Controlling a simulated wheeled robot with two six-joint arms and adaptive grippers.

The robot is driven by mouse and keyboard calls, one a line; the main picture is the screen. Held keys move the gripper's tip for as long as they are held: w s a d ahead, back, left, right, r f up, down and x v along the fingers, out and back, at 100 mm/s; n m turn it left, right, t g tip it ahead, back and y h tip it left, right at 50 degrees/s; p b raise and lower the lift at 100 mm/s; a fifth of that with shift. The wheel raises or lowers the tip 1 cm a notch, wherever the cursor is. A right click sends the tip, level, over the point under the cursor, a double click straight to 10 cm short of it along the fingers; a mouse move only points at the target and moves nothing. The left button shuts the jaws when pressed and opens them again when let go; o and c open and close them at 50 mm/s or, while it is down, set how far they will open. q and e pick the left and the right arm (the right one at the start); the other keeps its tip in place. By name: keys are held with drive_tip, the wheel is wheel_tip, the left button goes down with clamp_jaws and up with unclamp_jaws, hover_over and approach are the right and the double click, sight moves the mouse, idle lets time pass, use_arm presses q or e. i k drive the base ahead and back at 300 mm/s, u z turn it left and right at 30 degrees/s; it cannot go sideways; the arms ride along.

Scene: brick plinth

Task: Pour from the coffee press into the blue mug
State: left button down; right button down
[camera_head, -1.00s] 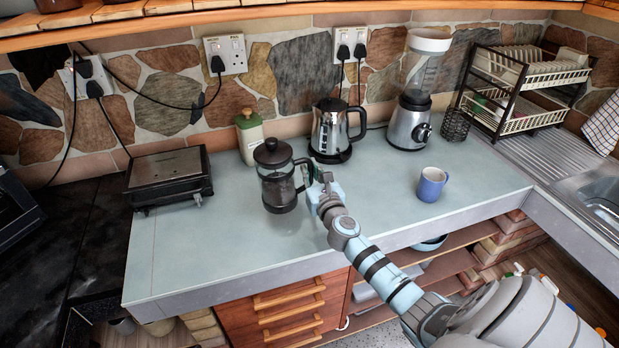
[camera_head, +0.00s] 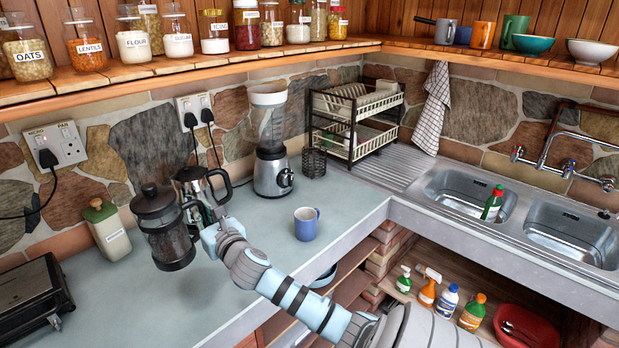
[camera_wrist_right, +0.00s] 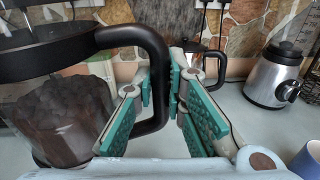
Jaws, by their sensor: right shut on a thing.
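The coffee press (camera_head: 165,232) is a clear jug with a black lid, black base and dark contents. It is upright and appears lifted a little above the counter, overlapping the kettle in the head view. My right gripper (camera_head: 207,236) is shut on its black handle; the wrist view shows the green-padded fingers (camera_wrist_right: 165,88) on either side of the handle (camera_wrist_right: 155,62). The blue mug (camera_head: 305,225) stands upright on the counter, to the right of the press and gripper. Its edge shows in the wrist view (camera_wrist_right: 310,160). My left gripper is not in view.
The metal kettle (camera_head: 218,186) stands just behind the press. A blender (camera_head: 270,175), wire pot (camera_head: 314,162) and dish rack (camera_head: 338,143) stand farther back. A labelled canister (camera_head: 108,232) and dark grill (camera_head: 32,297) are at left. Counter around the mug is clear.

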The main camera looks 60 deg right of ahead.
sight(306, 219)
drive_tip(key=z, duration=1.95)
drive_tip(key=k, duration=0.5)
